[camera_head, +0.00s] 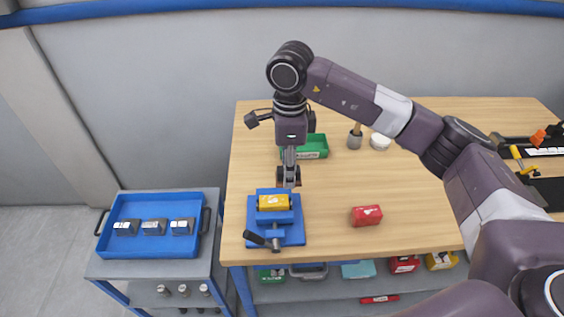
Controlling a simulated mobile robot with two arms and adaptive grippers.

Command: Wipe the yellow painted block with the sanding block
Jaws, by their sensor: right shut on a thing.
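The yellow painted block (273,203) sits in the jaws of a blue vise (297,236) near the table's left edge. My right gripper (288,181) points down just behind the vise, close to the yellow block's back right side. It is shut on a small dark thing, which I take for the sanding block; the fingers mostly hide it. I cannot tell whether it touches the yellow block. My left gripper is not in view.
A red block (366,215) lies right of the vise. A blue tray (152,248) with grey blocks is on a cart at left.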

